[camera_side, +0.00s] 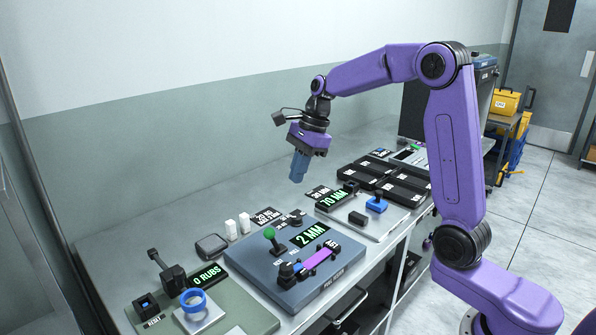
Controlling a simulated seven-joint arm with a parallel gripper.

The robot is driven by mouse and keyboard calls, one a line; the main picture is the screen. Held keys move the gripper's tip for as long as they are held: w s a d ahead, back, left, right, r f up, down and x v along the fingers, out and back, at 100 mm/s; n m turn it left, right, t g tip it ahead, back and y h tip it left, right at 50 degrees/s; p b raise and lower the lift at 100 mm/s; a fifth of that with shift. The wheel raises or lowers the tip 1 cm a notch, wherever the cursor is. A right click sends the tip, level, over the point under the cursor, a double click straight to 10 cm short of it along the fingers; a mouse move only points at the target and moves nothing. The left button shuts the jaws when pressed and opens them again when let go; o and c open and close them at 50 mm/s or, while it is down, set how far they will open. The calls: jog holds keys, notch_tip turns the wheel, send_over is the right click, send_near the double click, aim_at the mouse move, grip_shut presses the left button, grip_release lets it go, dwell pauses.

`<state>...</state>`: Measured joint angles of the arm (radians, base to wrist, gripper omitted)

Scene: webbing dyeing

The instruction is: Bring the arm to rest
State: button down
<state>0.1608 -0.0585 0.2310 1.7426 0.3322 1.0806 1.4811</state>
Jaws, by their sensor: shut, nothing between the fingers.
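My gripper (299,168) hangs from my purple arm above the middle of the workbench, near the wall side. Its blue fingers are shut, point down and slightly left, and hold nothing. It is clear of the panels below and touches nothing.
The grey bench (130,232) carries a blue-grey panel (285,297) with a green-knobbed lever (270,235) and a "2 MM" display. A green panel (250,318) with a blue ring (193,301) is at front left. Black boxes (403,189) and a blue-knobbed lever (376,204) stand right.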

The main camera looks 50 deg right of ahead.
jog(key=s+a+f+n+g+h, duration=0.1)
jog(key=s+a+n, duration=0.4)
jog(key=s+n, duration=0.3)
jog(key=s+a+f+n+g, duration=0.1)
jog(key=s+a+n, duration=0.3)
jog(key=s+n, duration=0.45)
jog(key=s+d+f+n+h, duration=0.1)
jog(key=s+f+n, duration=0.1)
jog(key=s+n, duration=0.6)
jog(key=s+d+f+n, duration=0.1)
jog(key=s+d+n, duration=0.1)
jog(key=s+n, duration=0.6)
jog(key=shift+s+d+f+t+h, duration=0.2)
jog(key=shift+s+f+t+h, duration=0.15)
jog(key=shift+s, duration=0.55)
jog(key=c, duration=1.8)
grip_release()
